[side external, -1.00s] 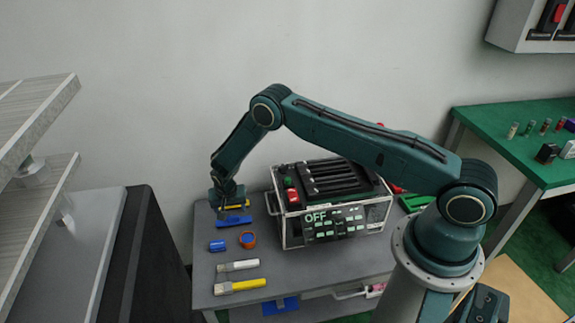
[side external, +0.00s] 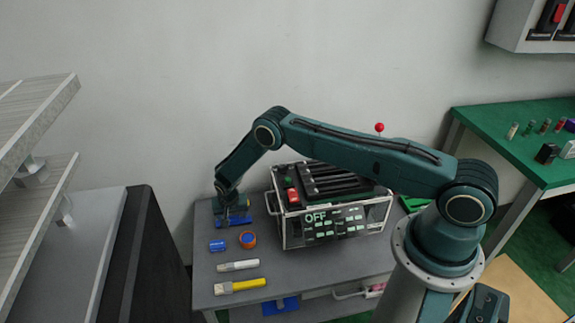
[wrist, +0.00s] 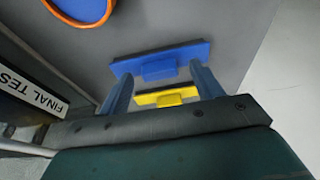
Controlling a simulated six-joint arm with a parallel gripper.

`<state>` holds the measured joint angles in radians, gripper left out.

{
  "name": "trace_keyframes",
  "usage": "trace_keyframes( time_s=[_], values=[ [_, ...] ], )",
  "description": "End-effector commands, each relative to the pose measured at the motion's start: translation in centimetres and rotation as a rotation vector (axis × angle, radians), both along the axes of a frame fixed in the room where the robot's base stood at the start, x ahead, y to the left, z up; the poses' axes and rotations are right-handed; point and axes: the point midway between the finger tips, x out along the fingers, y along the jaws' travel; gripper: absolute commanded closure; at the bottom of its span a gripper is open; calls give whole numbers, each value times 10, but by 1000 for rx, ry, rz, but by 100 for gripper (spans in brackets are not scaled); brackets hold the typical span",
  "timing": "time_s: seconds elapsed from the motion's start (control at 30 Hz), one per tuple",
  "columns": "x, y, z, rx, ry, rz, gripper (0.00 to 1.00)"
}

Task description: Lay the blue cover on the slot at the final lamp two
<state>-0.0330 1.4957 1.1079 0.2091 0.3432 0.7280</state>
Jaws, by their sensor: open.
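The blue cover (side external: 236,222) is a flat bar with a raised block, lying on the grey table left of the test box. In the wrist view the blue cover (wrist: 162,59) is just past my fingertips. My gripper (side external: 231,212) is low over it; in the wrist view my gripper (wrist: 160,76) is open and empty, its fingers either side of the cover's block. I cannot tell whether they touch it. The test box (side external: 335,217) has dark ridges on top and an "OFF" display. No lamp or slot can be made out clearly.
A yellow cover (wrist: 168,97) lies beside the blue one, close under my gripper.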

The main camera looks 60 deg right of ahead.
Motion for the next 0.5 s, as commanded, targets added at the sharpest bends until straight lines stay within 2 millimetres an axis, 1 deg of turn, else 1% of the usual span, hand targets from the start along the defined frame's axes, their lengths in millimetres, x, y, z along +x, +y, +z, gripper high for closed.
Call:
trace_keyframes(
  time_s=[0.33,0.37,0.4,0.47,0.5],
  values=[
    [0,0,0,0,0,0,35],
    [0,0,0,0,0,0,38],
    [0,0,0,0,0,0,46],
    [0,0,0,0,0,0,58],
    [0,0,0,0,0,0,66]
  ],
)
